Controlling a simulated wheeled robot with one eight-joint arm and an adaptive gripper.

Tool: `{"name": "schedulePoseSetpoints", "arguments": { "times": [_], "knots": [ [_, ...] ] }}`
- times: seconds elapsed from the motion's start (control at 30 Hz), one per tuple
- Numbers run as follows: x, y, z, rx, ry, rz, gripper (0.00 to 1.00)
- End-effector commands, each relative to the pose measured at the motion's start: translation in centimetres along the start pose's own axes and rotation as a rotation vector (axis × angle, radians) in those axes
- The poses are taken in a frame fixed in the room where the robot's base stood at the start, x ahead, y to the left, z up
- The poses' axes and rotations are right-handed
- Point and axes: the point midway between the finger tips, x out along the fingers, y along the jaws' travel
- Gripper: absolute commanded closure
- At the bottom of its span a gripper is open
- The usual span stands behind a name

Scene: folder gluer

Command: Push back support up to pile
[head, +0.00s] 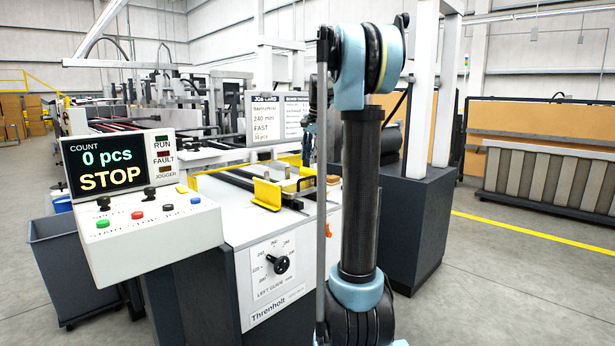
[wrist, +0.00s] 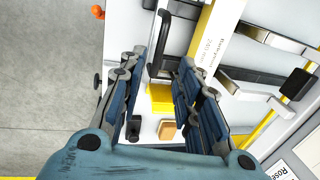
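My gripper (wrist: 163,62) is open in the wrist view, its two blue-sided fingers apart and pointing down over the machine's feeder. A black bar-shaped handle (wrist: 159,38) lies between and just beyond the fingertips; I cannot tell whether they touch it. A yellow block (wrist: 160,97) shows between the fingers, with a small tan block (wrist: 167,130) nearer the palm. In the head view a yellow bracket (head: 266,194) stands on the feeder deck. I cannot tell for sure which part is the back support, and no pile is clearly seen. My arm hides part of the feeder.
The control panel (head: 150,222) with its display (head: 108,165) reading "0 pcs STOP" stands at left. A guide knob (head: 278,264) is on the front face. A job card sign (head: 278,119) stands behind. A grey bin (head: 78,270) is at far left. Floor at right is clear.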

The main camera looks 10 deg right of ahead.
Motion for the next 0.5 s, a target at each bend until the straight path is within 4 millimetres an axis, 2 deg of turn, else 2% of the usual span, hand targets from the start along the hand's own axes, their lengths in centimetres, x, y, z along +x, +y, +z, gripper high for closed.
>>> {"name": "schedulePoseSetpoints", "arguments": {
  "times": [0.3,0.5],
  "knots": [
    [5.3,0.0,0.0,-0.002,0.0,0.0,0.69],
    [7.3,0.0,0.0,-0.001,0.0,0.0,0.69]
  ]
}}
